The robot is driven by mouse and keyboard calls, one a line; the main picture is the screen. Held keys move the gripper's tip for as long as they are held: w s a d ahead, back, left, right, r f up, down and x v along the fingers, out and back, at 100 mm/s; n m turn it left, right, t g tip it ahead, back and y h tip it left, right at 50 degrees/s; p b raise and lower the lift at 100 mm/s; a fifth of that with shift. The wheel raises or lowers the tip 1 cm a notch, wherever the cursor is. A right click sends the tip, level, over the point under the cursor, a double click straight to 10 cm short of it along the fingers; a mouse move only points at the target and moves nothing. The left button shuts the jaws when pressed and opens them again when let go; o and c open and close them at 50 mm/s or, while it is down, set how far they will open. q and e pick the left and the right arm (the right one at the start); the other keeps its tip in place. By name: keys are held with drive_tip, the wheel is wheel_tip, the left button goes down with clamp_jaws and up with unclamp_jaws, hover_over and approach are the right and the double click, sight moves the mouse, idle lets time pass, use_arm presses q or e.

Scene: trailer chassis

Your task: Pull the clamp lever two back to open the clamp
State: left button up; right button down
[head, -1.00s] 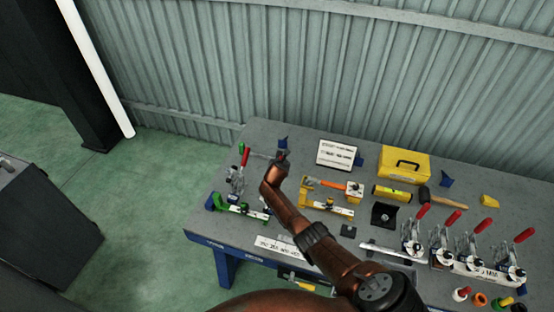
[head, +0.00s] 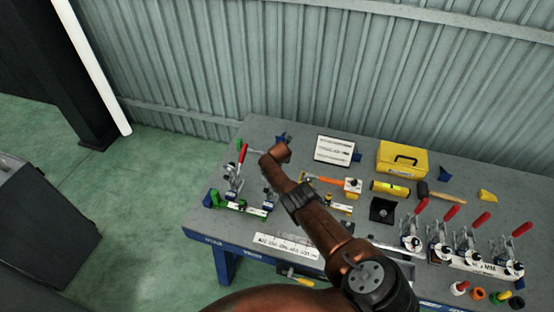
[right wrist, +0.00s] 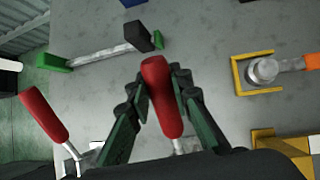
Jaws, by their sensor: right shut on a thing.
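In the right wrist view, my right gripper (right wrist: 161,82) is closed around a red clamp lever (right wrist: 164,100), with one dark green finger on each side. A second red lever (right wrist: 43,116) stands free to the left; in the head view it (head: 243,153) rises from a toggle clamp (head: 233,182) on the left of the bench. Part of another clamp (head: 267,197) shows beside it, partly covered by my right arm. Both are by a green fixture (head: 240,208). The held lever and my right gripper are hidden in the head view. My left gripper is not in view.
The grey bench (head: 215,222) carries a yellow-orange fixture (head: 330,182), a yellow case (head: 403,160), a hammer (head: 440,194) and several red-handled clamps on the right. A metal bar with end blocks (right wrist: 110,54) lies beyond my gripper. A corrugated wall stands behind.

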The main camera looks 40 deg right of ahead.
drive_tip(key=shift+f, duration=0.2)
idle(0.5)
drive_tip(key=c, duration=1.7)
unclamp_jaws()
drive_tip(key=shift+d, duration=0.1)
